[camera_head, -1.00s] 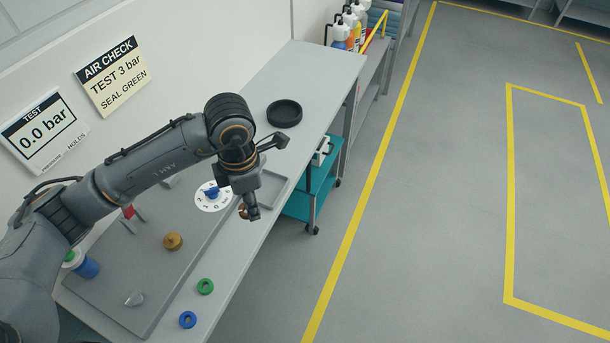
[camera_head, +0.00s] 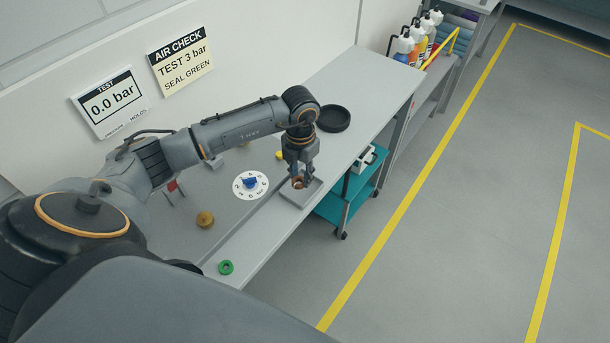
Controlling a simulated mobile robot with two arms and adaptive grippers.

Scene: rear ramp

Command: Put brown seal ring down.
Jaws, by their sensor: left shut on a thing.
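The brown seal ring (camera_head: 298,183) is small and partly hidden between the fingers of my left gripper (camera_head: 299,179). That gripper points down and is shut on the ring. It is over a small shallow grey tray (camera_head: 313,195) near the front edge of the bench. I cannot tell whether the ring touches the tray floor. A green seal ring (camera_head: 226,267) lies on the bench at lower left. My right gripper is not in view.
The grey bench (camera_head: 357,85) carries a black round dish (camera_head: 333,119), a numbered dial with a blue knob (camera_head: 250,184) and a brass fitting (camera_head: 205,220). A teal cart (camera_head: 345,202) stands beside it. The floor at right is clear.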

